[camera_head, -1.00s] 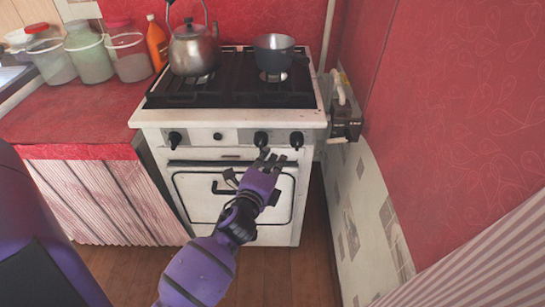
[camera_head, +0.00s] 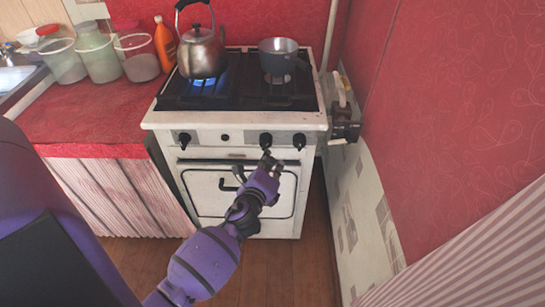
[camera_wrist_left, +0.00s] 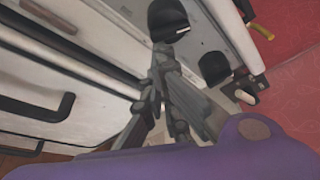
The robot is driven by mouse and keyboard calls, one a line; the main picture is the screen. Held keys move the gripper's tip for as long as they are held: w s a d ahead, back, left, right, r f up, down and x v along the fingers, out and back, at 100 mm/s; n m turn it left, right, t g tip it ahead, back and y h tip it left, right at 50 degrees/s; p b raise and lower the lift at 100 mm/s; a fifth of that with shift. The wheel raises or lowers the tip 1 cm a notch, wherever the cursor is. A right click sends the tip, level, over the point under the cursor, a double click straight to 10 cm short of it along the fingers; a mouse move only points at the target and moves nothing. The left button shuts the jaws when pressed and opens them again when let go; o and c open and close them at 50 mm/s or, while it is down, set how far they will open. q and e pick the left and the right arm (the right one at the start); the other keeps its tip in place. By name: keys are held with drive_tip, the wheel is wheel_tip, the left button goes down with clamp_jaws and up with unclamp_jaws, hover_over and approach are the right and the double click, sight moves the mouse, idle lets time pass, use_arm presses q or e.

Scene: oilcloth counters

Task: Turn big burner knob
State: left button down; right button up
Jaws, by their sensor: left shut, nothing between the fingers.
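The white stove front (camera_head: 233,145) carries black knobs: a left knob (camera_head: 184,140), a middle knob (camera_head: 265,140) and a right knob (camera_head: 299,141). I cannot tell by marking which one is for the big burner. My left gripper (camera_head: 268,157) is shut and empty, with its fingertips just below or touching the middle knob; contact is unclear. In the left wrist view the shut fingers (camera_wrist_left: 163,62) reach up beside a black knob (camera_wrist_left: 168,20), with another knob (camera_wrist_left: 214,67) to the right. A blue flame (camera_head: 206,83) burns under the kettle (camera_head: 201,52). My right gripper is not in view.
A grey pot (camera_head: 278,55) stands on the right side of the stovetop. The oven door (camera_head: 212,200) with its handle is below the knobs. A red counter (camera_head: 90,112) with jars is at left; a red wall (camera_head: 450,110) closes the right side.

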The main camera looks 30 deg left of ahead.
use_arm(q)
drive_tip(key=shift+s+a+m+y+p, duration=0.15)
drive_tip(key=shift+a+m+y+p, duration=0.15)
drive_tip(key=shift+m+p, duration=0.5)
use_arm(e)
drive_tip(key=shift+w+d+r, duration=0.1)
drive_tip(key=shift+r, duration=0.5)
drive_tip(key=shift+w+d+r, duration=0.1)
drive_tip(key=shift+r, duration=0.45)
use_arm(q)
drive_tip(key=shift+f+g, duration=0.1)
drive_tip(key=shift+g, duration=0.2)
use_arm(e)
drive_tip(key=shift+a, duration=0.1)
use_arm(q)
drive_tip(key=shift+f, duration=0.1)
